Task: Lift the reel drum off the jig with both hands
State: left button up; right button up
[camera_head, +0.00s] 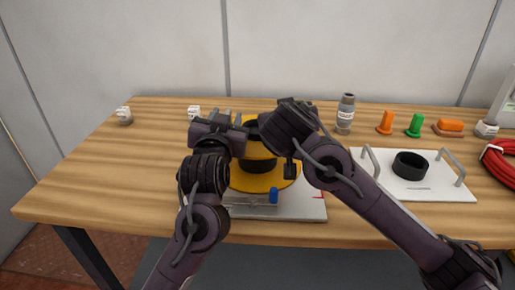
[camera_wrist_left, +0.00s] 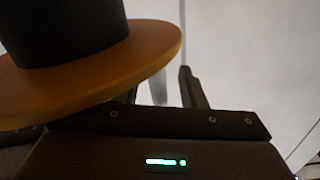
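The reel drum (camera_head: 267,184) has yellow flanges and a black core. It sits on the jig (camera_head: 310,208), a pale plate with a blue knob (camera_head: 274,195) at the front. In the left wrist view the drum's yellow flange (camera_wrist_left: 130,62) and black core fill the upper left. My left gripper (camera_head: 226,118) is at the drum's upper left; its fingers look apart, one standing beyond the flange edge. My right gripper (camera_head: 289,168) is over the drum's right side, its wrist hiding part of the drum. Its finger opening is hidden.
A white plate with two grey handles (camera_head: 463,166) and a black ring (camera_head: 410,165) stands right. The table's left side is mostly clear.

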pick_arm(q)
jog(key=shift+c, duration=0.5)
pick_arm(e)
jog(key=shift+c, duration=0.5)
pick_arm(q)
grip_shut()
pick_arm(e)
grip_shut()
jog(key=shift+d, duration=0.1)
pick_arm(q)
jog(key=shift+r, duration=0.1)
pick_arm(e)
jog(key=shift+r, duration=0.1)
